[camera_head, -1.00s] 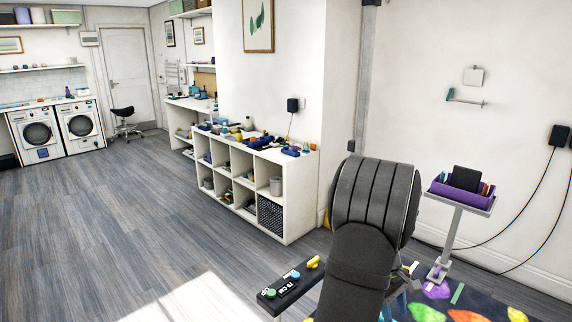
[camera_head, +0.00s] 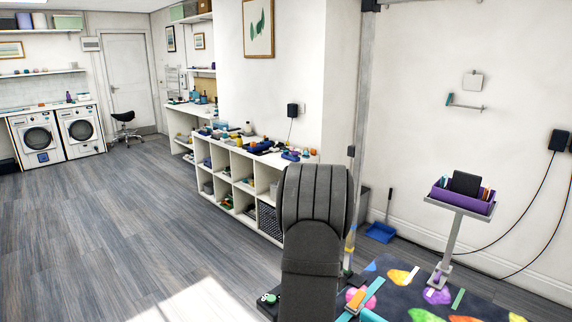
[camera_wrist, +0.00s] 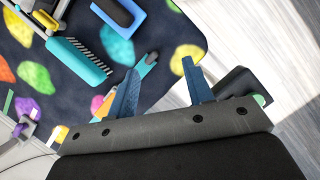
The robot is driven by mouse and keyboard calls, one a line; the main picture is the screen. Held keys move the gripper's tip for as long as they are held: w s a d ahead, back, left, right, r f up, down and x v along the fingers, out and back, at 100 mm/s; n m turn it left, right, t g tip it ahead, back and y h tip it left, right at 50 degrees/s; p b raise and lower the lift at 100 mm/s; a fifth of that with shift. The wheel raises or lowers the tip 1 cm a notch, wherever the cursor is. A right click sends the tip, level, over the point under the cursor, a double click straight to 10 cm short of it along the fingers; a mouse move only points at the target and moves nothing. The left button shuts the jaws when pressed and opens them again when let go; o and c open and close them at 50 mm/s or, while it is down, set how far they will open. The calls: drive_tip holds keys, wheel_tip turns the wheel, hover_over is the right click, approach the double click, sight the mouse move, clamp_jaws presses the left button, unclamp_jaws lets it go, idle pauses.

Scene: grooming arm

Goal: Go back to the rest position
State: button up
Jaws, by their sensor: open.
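My gripper (camera_wrist: 160,78) shows in the wrist view with its two blue fingers apart and nothing held between them. Below it is a dark mat (camera_wrist: 105,78) with coloured blobs, and a teal strip-like piece (camera_wrist: 148,66) lies past the left finger. In the head view my dark arm stands in the lower middle and hides my gripper. The mat also shows at the lower right of the head view (camera_head: 400,297).
A stand with a purple tray (camera_head: 462,203) rises at the right. A blue dustpan (camera_head: 381,232) lies by the wall. White shelving (camera_head: 238,178) stands behind my arm; the grey floor at left is clear.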

drive_tip(key=w+a+m, duration=0.1)
drive_tip(key=a+m, duration=0.1)
drive_tip(key=a, duration=0.8)
drive_tip(key=s+d+m+y, duration=0.1)
drive_tip(key=d+m, duration=0.1)
drive_tip(key=d, duration=0.6)
drive_tip(key=shift+s+r, duration=0.2)
drive_tip(key=shift+s, duration=0.1)
idle(0.7)
